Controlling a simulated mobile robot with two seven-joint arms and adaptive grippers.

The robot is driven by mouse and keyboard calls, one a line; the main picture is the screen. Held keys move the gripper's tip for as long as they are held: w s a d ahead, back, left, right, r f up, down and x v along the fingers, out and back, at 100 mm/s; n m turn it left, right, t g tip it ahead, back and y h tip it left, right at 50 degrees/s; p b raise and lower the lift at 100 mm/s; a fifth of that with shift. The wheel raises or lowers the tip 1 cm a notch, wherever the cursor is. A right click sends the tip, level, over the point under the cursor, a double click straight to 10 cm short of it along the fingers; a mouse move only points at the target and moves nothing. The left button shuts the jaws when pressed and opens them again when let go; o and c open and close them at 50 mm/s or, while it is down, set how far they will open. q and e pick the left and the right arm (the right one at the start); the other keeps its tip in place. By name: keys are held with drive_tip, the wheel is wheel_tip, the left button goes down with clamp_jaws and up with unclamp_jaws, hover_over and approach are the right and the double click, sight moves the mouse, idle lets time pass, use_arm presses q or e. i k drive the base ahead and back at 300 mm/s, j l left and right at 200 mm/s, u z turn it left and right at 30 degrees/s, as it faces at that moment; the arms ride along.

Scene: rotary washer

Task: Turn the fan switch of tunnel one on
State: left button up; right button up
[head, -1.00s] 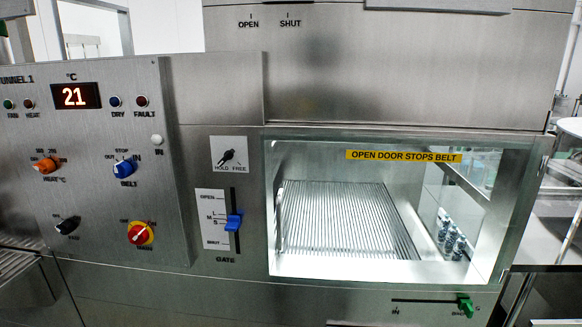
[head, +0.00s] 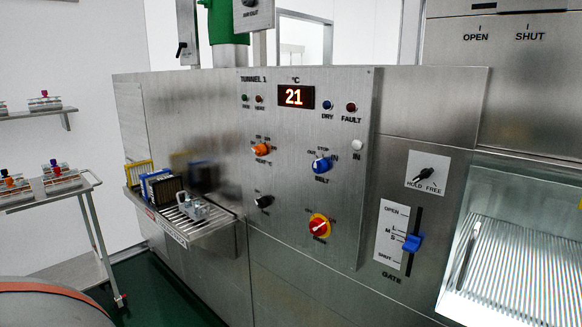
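The control panel (head: 340,130) marked TUNNEL 1 is in the middle of the head view. The fan switch (head: 264,201) is a small black knob at its lower left, below the orange heat knob (head: 261,150). Its lettering is too small to read, so its setting cannot be told. Neither of my grippers is in view, and nothing touches the knob.
The blue belt knob (head: 320,166) and red-yellow main switch (head: 319,227) are nearby. A loading shelf (head: 205,228) with racks juts out left of the panel. The blue gate slider (head: 412,243) is right. A trolley (head: 92,215) stands at left. The space before the panel looks clear.

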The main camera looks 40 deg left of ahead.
sight(262, 202)
drive_tip(key=k+j+u, duration=0.1)
drive_tip(key=u, duration=1.25)
